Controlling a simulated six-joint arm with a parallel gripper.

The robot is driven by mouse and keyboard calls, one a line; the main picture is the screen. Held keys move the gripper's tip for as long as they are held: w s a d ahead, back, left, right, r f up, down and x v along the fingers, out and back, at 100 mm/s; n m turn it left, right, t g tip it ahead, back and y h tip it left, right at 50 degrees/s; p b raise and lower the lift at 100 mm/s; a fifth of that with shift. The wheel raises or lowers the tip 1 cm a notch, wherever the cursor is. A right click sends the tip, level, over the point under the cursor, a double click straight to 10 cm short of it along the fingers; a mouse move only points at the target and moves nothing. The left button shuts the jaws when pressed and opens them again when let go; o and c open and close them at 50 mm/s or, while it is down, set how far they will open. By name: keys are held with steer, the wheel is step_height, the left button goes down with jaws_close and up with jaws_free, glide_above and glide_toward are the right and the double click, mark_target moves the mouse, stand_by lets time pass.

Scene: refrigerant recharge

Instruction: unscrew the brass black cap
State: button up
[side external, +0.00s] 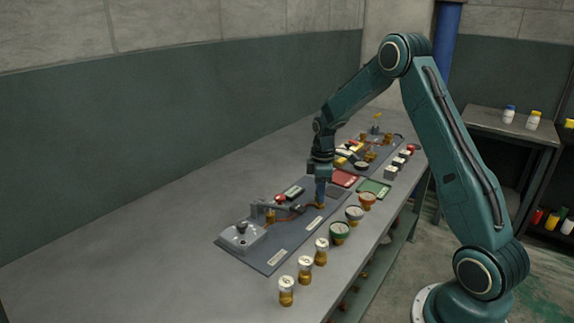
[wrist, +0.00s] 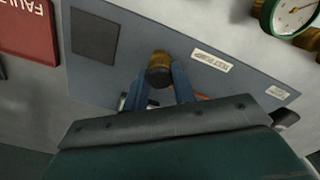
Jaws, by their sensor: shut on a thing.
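The brass and black cap (wrist: 160,62) sits between my two blue fingers at the middle of the wrist view, brass on one side and dark on the other. My gripper (wrist: 162,84) is shut on it. In the side view my gripper (side external: 320,197) points straight down at the right end of the near grey-blue panel (side external: 283,257), with a bit of brass (side external: 320,206) at its fingertips. The thread and whatever is under the cap are hidden, so I cannot tell how far it is screwed on.
A gauge with a green rim (wrist: 290,12) is at the wrist view's top right. A red tray (wrist: 28,30) lies at its top left. In the side view, several gauges and amber jars (side external: 286,291) line the table's front edge. The table's left part (side external: 120,250) is bare.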

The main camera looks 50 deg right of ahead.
steer(key=shift+r, duration=0.15)
steer(key=shift+r, duration=2.35)
steer(key=shift+d, duration=0.1)
